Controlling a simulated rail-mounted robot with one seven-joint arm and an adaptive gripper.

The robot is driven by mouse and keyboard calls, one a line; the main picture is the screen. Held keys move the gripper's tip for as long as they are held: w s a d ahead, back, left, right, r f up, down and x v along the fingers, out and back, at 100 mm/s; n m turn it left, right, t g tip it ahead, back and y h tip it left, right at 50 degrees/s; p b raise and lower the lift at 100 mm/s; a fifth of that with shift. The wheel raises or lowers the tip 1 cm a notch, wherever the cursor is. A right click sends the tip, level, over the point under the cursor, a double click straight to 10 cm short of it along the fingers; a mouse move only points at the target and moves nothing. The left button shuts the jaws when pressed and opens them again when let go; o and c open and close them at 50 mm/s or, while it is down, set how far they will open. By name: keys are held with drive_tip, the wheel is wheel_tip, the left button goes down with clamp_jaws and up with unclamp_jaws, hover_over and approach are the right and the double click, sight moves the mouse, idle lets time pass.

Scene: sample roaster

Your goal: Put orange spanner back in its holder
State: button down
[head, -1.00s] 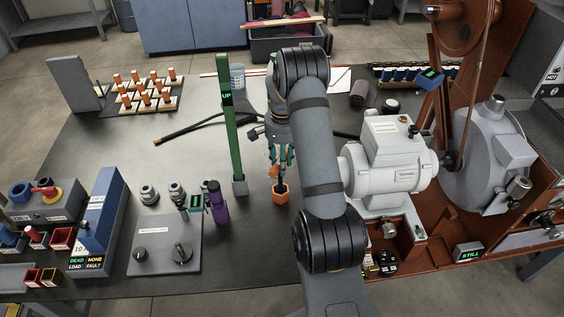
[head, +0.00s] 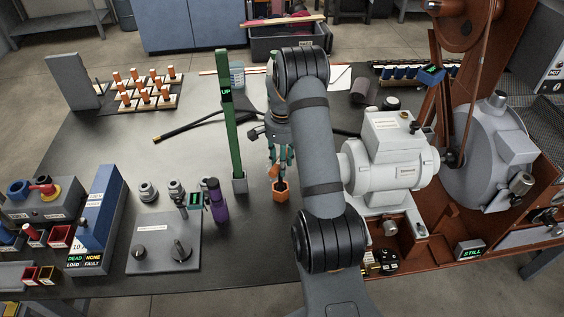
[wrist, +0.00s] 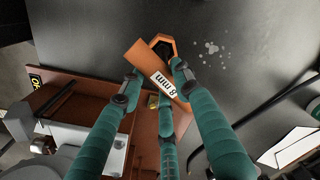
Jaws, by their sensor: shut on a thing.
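My gripper (wrist: 157,80) points down over the dark bench top, its teal fingers closed on an orange piece marked "8 mm", which I take as the orange spanner (wrist: 148,64). In the wrist view an orange six-sided cup with a dark inside (wrist: 157,41) shows just beyond the marked piece. In the head view the orange cup (head: 281,197) sits on the bench directly below the fingertips (head: 283,176). The fingers and the marked piece hide part of it. I cannot tell whether the cup is the holder, or whether the spanner is inside or only above it.
A green post marked "UP" (head: 231,125) stands close left of my gripper. The white and grey roaster machine (head: 388,168) is close on the right. A black cable (head: 185,130) runs behind.

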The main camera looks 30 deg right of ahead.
drive_tip(key=shift+f+b, duration=0.7)
drive_tip(key=shift+f, duration=0.1)
drive_tip(key=c, duration=1.2)
unclamp_jaws()
wheel_tip(320, 180, up, 12)
drive_tip(key=shift+r, duration=0.1)
wheel_tip(320, 180, down, 12)
drive_tip(key=shift+r+p, duration=0.5)
drive_tip(key=shift+p, duration=0.1)
drive_tip(key=shift+f, duration=0.25)
